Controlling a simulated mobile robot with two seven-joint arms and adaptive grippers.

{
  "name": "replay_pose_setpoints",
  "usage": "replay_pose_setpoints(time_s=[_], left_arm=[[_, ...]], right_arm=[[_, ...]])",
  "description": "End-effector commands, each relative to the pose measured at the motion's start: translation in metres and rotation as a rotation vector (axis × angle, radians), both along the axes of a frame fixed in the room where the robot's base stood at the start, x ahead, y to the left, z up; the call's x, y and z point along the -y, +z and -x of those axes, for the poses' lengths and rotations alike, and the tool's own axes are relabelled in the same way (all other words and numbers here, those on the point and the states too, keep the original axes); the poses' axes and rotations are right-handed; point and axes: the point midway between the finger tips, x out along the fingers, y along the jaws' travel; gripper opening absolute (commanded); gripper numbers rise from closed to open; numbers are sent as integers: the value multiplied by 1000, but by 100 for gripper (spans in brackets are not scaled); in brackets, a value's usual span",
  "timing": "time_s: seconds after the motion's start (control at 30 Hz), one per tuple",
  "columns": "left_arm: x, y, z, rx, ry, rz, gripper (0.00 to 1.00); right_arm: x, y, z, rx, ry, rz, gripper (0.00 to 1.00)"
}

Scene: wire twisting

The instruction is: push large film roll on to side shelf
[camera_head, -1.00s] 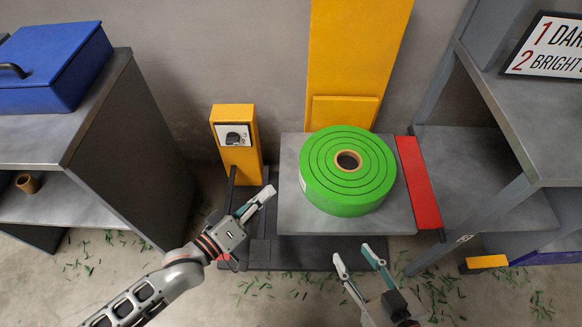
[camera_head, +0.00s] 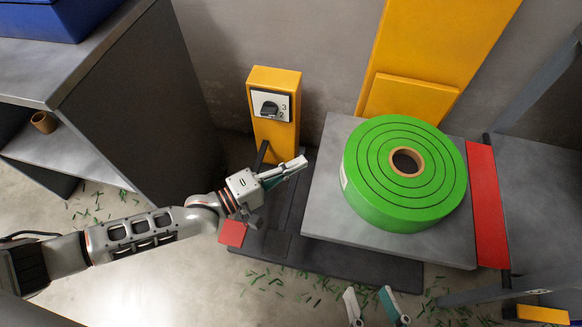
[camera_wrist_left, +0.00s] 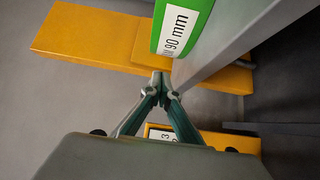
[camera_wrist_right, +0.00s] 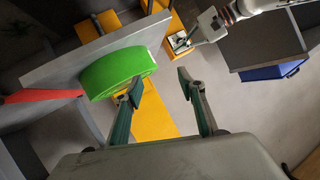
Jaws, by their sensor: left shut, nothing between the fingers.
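The large green film roll (camera_head: 388,205) lies flat on the grey lift platform (camera_head: 330,240), its brown core facing up. Its white "90 mm" label shows in the left wrist view (camera_wrist_left: 172,32). My left gripper (camera_head: 303,163) is shut and empty, left of the platform's left edge and apart from the roll. My right gripper (camera_head: 375,295) is open and empty in front of the platform; the roll also shows beyond its fingers in the right wrist view (camera_wrist_right: 120,70). The side shelf (camera_head: 540,205) is to the right of the platform, past a red flap (camera_head: 487,205).
A yellow control post (camera_head: 272,135) with a numbered dial (camera_head: 270,106) stands left of the platform. A yellow column (camera_head: 435,40) rises behind. A grey cabinet (camera_head: 130,110) with a blue box (camera_head: 50,15) is at the left. Green scraps litter the floor. The shelf surface in view is bare.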

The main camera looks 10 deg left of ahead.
Motion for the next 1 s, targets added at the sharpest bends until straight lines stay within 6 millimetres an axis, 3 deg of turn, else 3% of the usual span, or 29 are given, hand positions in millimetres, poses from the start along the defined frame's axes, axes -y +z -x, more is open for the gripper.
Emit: replay_pose_setpoints(time_s=[0.27, 0.5, 1.0], left_arm=[[40, -5, -37, -6, 0, 2, 0], [71, -3, -37, -6, -1, 1, 0], [79, -1, -38, -1, 0, -2, 0]], right_arm=[[-14, -8, 7, -43, -40, -119, 40], [-20, -7, 8, -53, -58, -173, 40], [-21, -4, 7, -51, -67, -192, 40]])
